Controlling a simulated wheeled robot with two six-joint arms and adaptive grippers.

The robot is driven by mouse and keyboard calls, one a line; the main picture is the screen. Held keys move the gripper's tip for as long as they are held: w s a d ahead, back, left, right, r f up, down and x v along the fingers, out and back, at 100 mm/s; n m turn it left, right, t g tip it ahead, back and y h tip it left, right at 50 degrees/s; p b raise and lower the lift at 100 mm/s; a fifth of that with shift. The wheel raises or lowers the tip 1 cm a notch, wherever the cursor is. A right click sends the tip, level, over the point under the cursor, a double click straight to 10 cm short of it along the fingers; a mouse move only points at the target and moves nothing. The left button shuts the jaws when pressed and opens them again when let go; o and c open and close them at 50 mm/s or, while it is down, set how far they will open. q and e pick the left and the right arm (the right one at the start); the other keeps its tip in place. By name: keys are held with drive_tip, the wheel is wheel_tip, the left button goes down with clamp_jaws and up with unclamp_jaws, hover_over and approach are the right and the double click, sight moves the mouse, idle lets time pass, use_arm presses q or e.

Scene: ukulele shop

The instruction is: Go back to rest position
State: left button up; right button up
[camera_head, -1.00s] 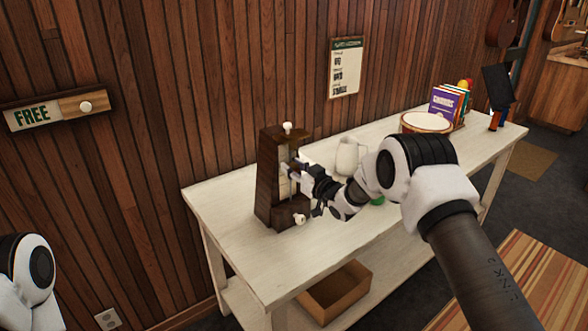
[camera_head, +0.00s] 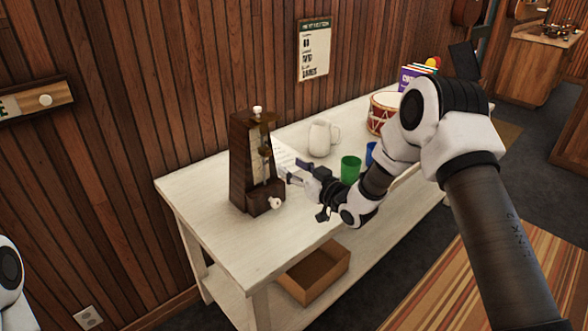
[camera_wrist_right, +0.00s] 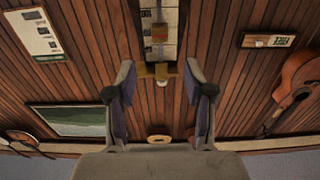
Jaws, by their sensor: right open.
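My right gripper (camera_head: 284,172) is open and empty, in front of the metronome and a little to its right. In the right wrist view its two fingers (camera_wrist_right: 160,82) stand apart, with the pale scale of the metronome (camera_wrist_right: 160,38) beyond them. The dark wooden metronome (camera_head: 241,178) stands upright on the left part of the white table (camera_head: 218,222), its front open on the scale and a white knob low on its front. Of my left arm only a white link shows at the left edge; my left gripper is out of view.
A white mug (camera_head: 320,138), a green cup (camera_head: 350,169), a blue cup (camera_head: 371,153) partly hidden by my arm, and a red drum (camera_head: 381,113) stand right of the metronome. A cardboard box (camera_head: 314,275) sits on the lower shelf. The table's front left is clear.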

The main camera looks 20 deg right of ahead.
idle(0.4)
drive_tip(key=s+f+g, duration=0.1)
drive_tip(key=s+f, duration=0.2)
drive_tip(key=f, duration=0.2)
drive_tip(key=s+a+f+m+g+h, duration=0.1)
drive_tip(key=s+f+g, duration=0.1)
drive_tip(key=f, duration=0.3)
drive_tip(key=s+a+f+m+g+h, duration=0.1)
drive_tip(key=s+f, duration=0.2)
drive_tip(key=f, duration=0.2)
drive_tip(key=shift+s+g, duration=0.3)
drive_tip(key=s+f+m+g+h, duration=0.15)
drive_tip(key=s+f+g, duration=0.25)
drive_tip(key=s+f, duration=0.6)
drive_tip(key=s+f+g+h, duration=0.1)
drive_tip(key=s+g, duration=0.3)
drive_tip(key=s, duration=0.9)
drive_tip(key=s+f+g+h, duration=0.1)
drive_tip(key=s+f+g, duration=0.3)
drive_tip(key=s, duration=1)
drive_tip(key=shift+f+m+h, duration=0.35)
drive_tip(key=shift+m, duration=0.1)
drive_tip(key=shift+a, duration=0.1)
